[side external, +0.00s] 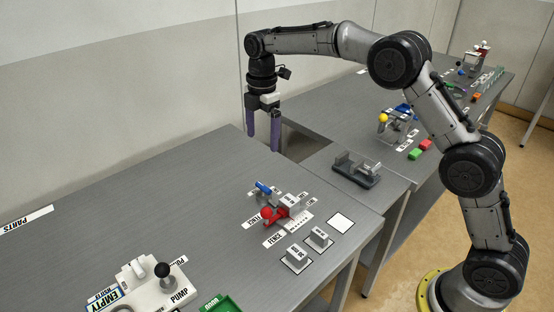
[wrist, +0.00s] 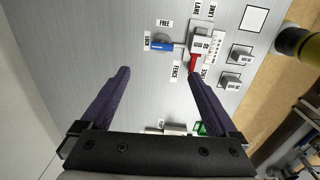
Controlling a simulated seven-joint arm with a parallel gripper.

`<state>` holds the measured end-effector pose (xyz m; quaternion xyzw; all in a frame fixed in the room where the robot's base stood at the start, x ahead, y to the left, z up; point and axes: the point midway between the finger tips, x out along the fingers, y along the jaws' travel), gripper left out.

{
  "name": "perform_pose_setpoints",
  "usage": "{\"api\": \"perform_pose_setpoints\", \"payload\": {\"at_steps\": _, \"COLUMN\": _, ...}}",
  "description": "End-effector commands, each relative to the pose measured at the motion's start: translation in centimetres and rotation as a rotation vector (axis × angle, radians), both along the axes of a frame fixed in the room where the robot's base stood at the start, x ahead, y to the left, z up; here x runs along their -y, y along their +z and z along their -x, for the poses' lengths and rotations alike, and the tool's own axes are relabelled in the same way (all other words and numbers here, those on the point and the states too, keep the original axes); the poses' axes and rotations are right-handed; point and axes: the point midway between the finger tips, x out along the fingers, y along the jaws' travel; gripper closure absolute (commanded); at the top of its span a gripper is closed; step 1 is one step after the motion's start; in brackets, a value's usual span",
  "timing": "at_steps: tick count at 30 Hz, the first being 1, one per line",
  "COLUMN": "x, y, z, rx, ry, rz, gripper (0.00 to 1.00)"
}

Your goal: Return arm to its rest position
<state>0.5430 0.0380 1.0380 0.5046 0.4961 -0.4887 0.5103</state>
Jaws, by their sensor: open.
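My gripper (side external: 263,128) hangs from my raised arm, fingers pointing down, near the back edge of the grey table (side external: 130,210). In the wrist view my gripper (wrist: 158,75) has its two purple fingers spread wide apart with nothing between them. It is clear of the fixture with the blue handle (side external: 263,187) and the red lever (side external: 274,215), which stands on the table to the right and nearer the camera. The blue handle (wrist: 162,44) and red lever (wrist: 194,62) also show ahead of the fingers in the wrist view.
Two grey blocks (side external: 297,255) (side external: 319,237) and a white square (side external: 340,223) lie near the front edge. A pump unit (side external: 150,285) and green tray (side external: 222,304) are at the lower left. A grey vise (side external: 356,170) and a yellow-knobbed fixture (side external: 385,122) stand further right.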

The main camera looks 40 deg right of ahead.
Motion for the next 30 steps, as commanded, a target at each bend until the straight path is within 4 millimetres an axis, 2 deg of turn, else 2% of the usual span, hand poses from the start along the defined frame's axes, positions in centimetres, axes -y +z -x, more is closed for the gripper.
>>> {"api": "perform_pose_setpoints", "payload": {"at_steps": 1, "x": 0.2, "y": 2.3, "z": 0.1, "rx": 0.042, "ry": -0.003, "rz": -0.003, "gripper": 0.05}}
{"api": "perform_pose_setpoints", "payload": {"at_steps": 2, "x": 0.3, "y": 3.5, "z": 0.4, "rx": 0.061, "ry": -0.005, "rz": -0.004, "gripper": 0.05}}
{"api": "perform_pose_setpoints", "payload": {"at_steps": 6, "x": 1.1, "y": 9.4, "z": 3.9, "rx": 0.14, "ry": -0.017, "rz": -0.009, "gripper": 0.05}}
{"api": "perform_pose_setpoints", "payload": {"at_steps": 9, "x": 1.6, "y": 12.6, "z": 7.3, "rx": 0.191, "ry": -0.057, "rz": -0.015, "gripper": 0.05}}
{"api": "perform_pose_setpoints", "payload": {"at_steps": 12, "x": 2.1, "y": 15.1, "z": 10.9, "rx": 0.238, "ry": -0.13, "rz": -0.028, "gripper": 0.05}}
{"api": "perform_pose_setpoints", "payload": {"at_steps": 15, "x": 2.5, "y": 16.6, "z": 14.8, "rx": 0.283, "ry": -0.224, "rz": -0.047, "gripper": 0.05}}
{"api": "perform_pose_setpoints", "payload": {"at_steps": 19, "x": 3.0, "y": 17.5, "z": 20.1, "rx": 0.336, "ry": -0.371, "rz": -0.083, "gripper": 0.05}}
{"api": "perform_pose_setpoints", "payload": {"at_steps": 23, "x": 3.3, "y": 17.0, "z": 25.3, "rx": 0.383, "ry": -0.545, "rz": -0.13, "gripper": 0.05}}
{"api": "perform_pose_setpoints", "payload": {"at_steps": 26, "x": 3.6, "y": 15.6, "z": 29.3, "rx": 0.41, "ry": -0.697, "rz": -0.177, "gripper": 0.05}}
{"api": "perform_pose_setpoints", "payload": {"at_steps": 30, "x": 3.8, "y": 12.3, "z": 34.0, "rx": 0.429, "ry": -0.936, "rz": -0.252, "gripper": 0.05}}
